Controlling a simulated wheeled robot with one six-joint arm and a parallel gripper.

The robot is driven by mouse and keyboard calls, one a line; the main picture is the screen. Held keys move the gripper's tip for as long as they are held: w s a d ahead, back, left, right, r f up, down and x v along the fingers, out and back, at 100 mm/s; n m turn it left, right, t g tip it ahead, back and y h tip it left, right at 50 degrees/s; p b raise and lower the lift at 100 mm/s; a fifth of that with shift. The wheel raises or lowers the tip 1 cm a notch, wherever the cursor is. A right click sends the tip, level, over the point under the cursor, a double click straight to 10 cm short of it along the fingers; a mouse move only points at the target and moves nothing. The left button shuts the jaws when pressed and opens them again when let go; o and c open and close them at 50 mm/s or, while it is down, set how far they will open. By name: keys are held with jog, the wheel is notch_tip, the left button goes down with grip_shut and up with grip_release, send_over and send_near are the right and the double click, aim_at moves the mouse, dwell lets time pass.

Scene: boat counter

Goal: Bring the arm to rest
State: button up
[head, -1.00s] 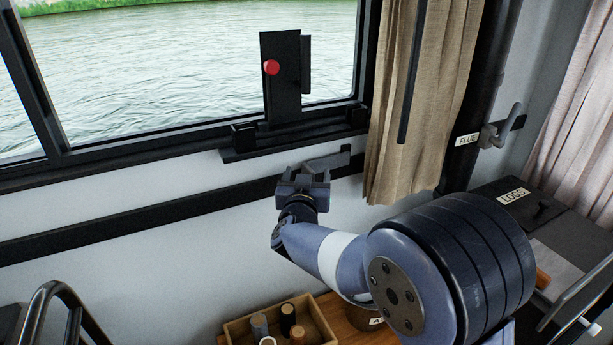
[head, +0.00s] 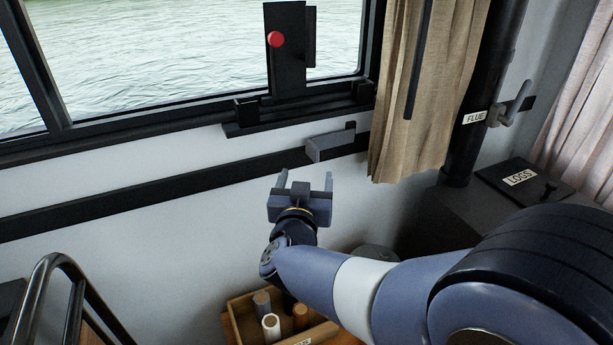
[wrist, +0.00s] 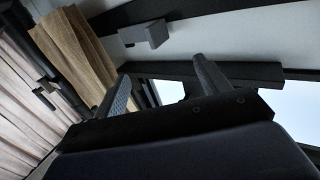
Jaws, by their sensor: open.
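My gripper (head: 306,182) is open and empty in the head view, its two fingers pointing up toward the window wall. It is below and a little left of a grey handle (head: 328,145) on the dark rail, apart from it. In the wrist view my gripper (wrist: 160,85) shows both fingers spread with nothing between them. The grey handle also shows in the wrist view (wrist: 145,34), beyond the fingers. My arm reaches in from the lower right of the head view.
A black window fitting with a red knob (head: 275,40) stands on the sill. A beige curtain (head: 420,100) hangs to the right, before the black flue pipe (head: 485,95). Below my gripper is a wooden box (head: 245,325) of cylinders. A metal rail (head: 40,285) is at lower left.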

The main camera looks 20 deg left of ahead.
aim_at(313, 148)
jog(key=shift+w, duration=0.1)
jog(key=w, duration=0.3)
jog(key=w+a+p, duration=0.1)
jog(key=w, duration=0.3)
jog(key=w+a, duration=0.1)
jog(key=w, duration=0.2)
jog(key=shift+w, duration=0.35)
jog(key=shift+s+d, duration=0.2)
